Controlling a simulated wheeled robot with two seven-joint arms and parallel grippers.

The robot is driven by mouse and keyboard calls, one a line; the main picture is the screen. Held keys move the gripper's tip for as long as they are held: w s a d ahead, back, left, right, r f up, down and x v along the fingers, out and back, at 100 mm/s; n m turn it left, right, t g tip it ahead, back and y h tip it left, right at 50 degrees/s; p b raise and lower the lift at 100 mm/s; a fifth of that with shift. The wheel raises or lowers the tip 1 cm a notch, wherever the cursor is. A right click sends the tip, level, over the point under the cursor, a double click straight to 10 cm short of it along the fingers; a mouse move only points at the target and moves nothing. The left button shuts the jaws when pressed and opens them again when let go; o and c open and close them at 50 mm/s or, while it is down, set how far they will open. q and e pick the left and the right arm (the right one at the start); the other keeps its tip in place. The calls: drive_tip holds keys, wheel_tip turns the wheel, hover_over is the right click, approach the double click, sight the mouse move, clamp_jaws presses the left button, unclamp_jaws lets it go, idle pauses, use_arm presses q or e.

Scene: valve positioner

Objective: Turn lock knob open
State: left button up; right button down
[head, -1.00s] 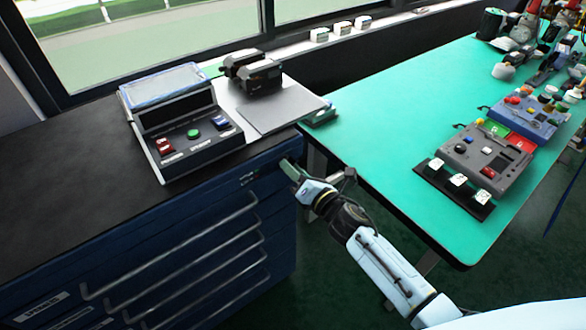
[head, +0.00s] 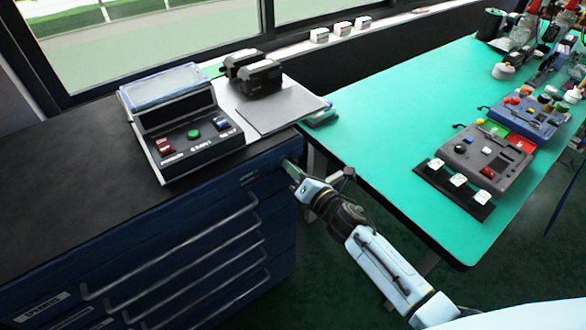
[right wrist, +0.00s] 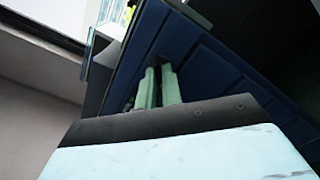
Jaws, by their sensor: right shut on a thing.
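The blue drawer cabinet (head: 275,225) stands at the left with a black top. My right gripper (head: 288,164) is at the upper right end of its front, just below the top edge. In the right wrist view its two pale green fingers (right wrist: 159,72) reach the blue cabinet front. They are shut on a small dark piece, which looks like the lock knob (right wrist: 162,62); the fingers hide most of it. In the head view the knob is hidden by my gripper. How far the knob is turned cannot be made out. My left gripper is not in view.
A control box (head: 190,145) with coloured buttons and a grey plate (head: 280,114) sit on the cabinet top. Long drawer handles (head: 185,245) stick out below my right gripper. A green table (head: 385,125) with devices stands close at the right.

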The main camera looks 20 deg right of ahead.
drive_tip(key=shift+m+p, duration=2.1)
drive_tip(key=shift+m, duration=6.6)
drive_tip(key=c, duration=1.6)
unclamp_jaws()
drive_tip(key=shift+o, duration=0.2)
